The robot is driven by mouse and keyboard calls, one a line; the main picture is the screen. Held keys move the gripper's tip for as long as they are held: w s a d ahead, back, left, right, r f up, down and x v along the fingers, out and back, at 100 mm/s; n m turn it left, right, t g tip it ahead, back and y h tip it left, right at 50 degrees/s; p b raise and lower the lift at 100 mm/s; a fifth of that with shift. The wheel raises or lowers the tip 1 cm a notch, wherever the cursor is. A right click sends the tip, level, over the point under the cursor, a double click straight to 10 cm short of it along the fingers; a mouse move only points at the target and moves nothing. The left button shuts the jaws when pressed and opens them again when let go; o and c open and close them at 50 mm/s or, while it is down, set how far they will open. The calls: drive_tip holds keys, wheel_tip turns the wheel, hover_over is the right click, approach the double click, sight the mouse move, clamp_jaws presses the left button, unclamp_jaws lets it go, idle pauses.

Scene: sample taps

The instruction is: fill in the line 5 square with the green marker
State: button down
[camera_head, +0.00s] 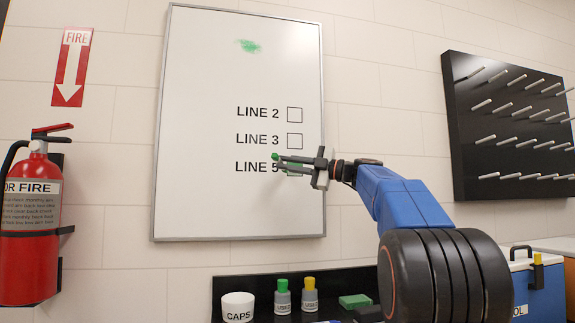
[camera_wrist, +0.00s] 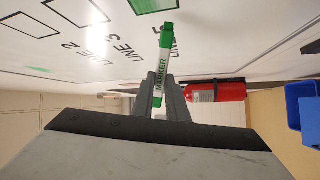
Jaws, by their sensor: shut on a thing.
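A whiteboard (camera_head: 200,130) hangs on the wall with LINE 2, LINE 3 and LINE 5 and a square beside each. The LINE 2 square (camera_head: 294,114) and LINE 3 square (camera_head: 294,141) are empty. The LINE 5 square (camera_head: 292,174) is largely hidden behind my gripper; some green shows there. My gripper (camera_head: 281,164) is in front of the LINE 5 row. It is shut on the green marker (camera_wrist: 163,62), which points toward the board in the wrist view. I cannot tell whether the tip touches the board.
A green smudge (camera_head: 249,46) is near the board's top. Below are a CAPS cup (camera_head: 237,308), two small bottles (camera_head: 282,298) and a green block (camera_head: 355,301). A fire extinguisher (camera_head: 31,235) hangs left; a black peg rack (camera_head: 500,150) hangs right.

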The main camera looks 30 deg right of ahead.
drive_tip(key=shift+w+d, duration=0.15)
drive_tip(key=shift+w, duration=0.35)
drive_tip(key=shift+s+d, duration=0.95)
drive_tip(key=shift+d, duration=2.4)
drive_tip(key=w+a, duration=0.2)
drive_tip(key=a, duration=0.4)
drive_tip(key=shift+a, duration=0.35)
drive_tip(key=shift+s+a, duration=0.3)
drive_tip(key=shift+s, duration=0.7)
drive_tip(key=shift+s+a, duration=0.25)
drive_tip(key=shift+s, duration=0.7)
drive_tip(key=shift+s+a, duration=0.3)
drive_tip(key=shift+s, duration=0.7)
drive_tip(key=shift+s, duration=0.1)
